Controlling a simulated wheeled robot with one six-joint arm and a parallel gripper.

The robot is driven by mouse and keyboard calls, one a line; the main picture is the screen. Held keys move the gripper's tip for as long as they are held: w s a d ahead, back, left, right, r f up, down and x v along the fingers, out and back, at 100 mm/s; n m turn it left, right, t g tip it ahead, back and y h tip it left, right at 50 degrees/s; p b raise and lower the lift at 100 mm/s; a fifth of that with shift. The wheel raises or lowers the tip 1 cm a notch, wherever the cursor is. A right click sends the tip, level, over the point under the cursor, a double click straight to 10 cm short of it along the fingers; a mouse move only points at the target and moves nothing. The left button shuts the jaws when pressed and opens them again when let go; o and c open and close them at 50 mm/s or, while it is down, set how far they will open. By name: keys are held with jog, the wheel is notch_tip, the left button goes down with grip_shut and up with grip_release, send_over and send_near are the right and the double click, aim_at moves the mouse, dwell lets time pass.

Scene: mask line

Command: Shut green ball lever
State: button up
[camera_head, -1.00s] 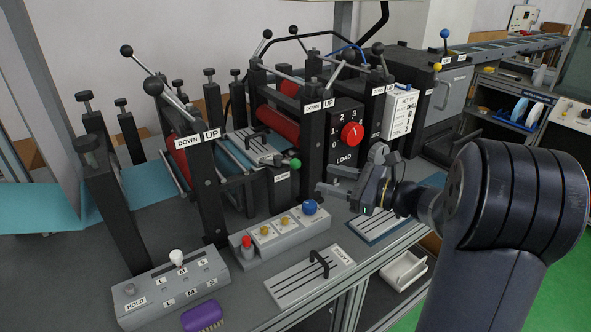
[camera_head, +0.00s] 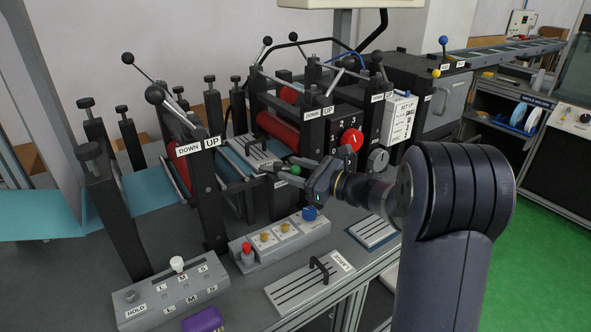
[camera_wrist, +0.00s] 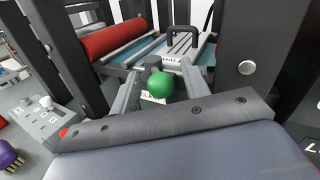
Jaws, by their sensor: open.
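The green ball (camera_head: 295,170) of the lever sits low on the front of the roller machine, beside a slotted plate with a black handle. In the wrist view the green ball (camera_wrist: 160,84) lies between the two fingers of my gripper (camera_wrist: 157,90), in the middle of the picture. A dark round part shows just behind the ball. In the head view my gripper (camera_head: 290,170) is at the lever, its fingers pointing left at the ball. The fingers are spread and apart from each other; whether either touches the ball cannot be told.
A grey box with a red, a blue and yellow knobs (camera_head: 280,237) stands below the gripper. Black posts of the machine (camera_head: 207,195) flank the lever. A red dial (camera_head: 352,139) is just above my gripper. A slotted plate (camera_head: 310,283) lies on the bench in front.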

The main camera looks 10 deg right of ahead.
aim_at(282, 168)
jog(key=c, duration=0.9)
jog(key=b, duration=0.1)
jog(key=m+t+h+b, duration=0.2)
jog(key=shift+s+a+f, duration=0.2)
jog(key=shift+s+a, duration=0.05)
jog(key=shift+s, duration=0.15)
jog(key=m+t+h+b, duration=0.1)
jog(key=h+b, duration=0.1)
jog(key=b, duration=0.2)
jog(key=a+m+t+h+b, duration=0.1)
jog(key=m+h+b, duration=0.1)
jog(key=b, duration=0.1)
jog(key=s+m+t+h+b, duration=0.1)
jog(key=t+b, duration=0.1)
jog(key=b, duration=0.2)
jog(key=shift+s+a+f+h+b, duration=0.1)
jog(key=shift+a+h+b, duration=0.05)
jog(key=shift+h+b, duration=0.25)
jog(key=shift+m+h+b, duration=0.3)
jog(key=shift+m+b, duration=0.1)
jog(key=shift+s+a+r+m+t+h+b, duration=0.15)
jog(key=shift+r+m+t+h+b, duration=0.35)
jog(key=shift+b, duration=0.8)
